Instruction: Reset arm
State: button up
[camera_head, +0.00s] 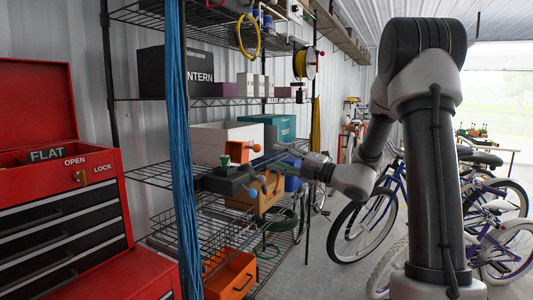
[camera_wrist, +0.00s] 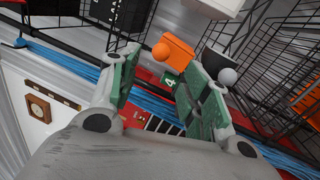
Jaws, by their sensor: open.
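My gripper (camera_head: 290,158) is in front of the wire shelf rack (camera_head: 150,173) in the head view, at the end of my arm, which reaches in from the right. In the wrist view my gripper (camera_wrist: 160,88) shows its two green-padded fingers spread apart. I see nothing held between them. The wrist view is strongly tilted, so distances to these are hard to tell.
A red tool chest (camera_head: 60,215) stands at the left. Blue cables (camera_head: 178,130) hang in front of the rack. Its shelves hold several boxes, including a white box (camera_head: 210,145) and an orange bin (camera_head: 232,277). Bicycles (camera_head: 365,225) stand to the right. Some grey floor (camera_head: 320,275) is clear.

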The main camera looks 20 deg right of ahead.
jog(key=shift+v, duration=1.3)
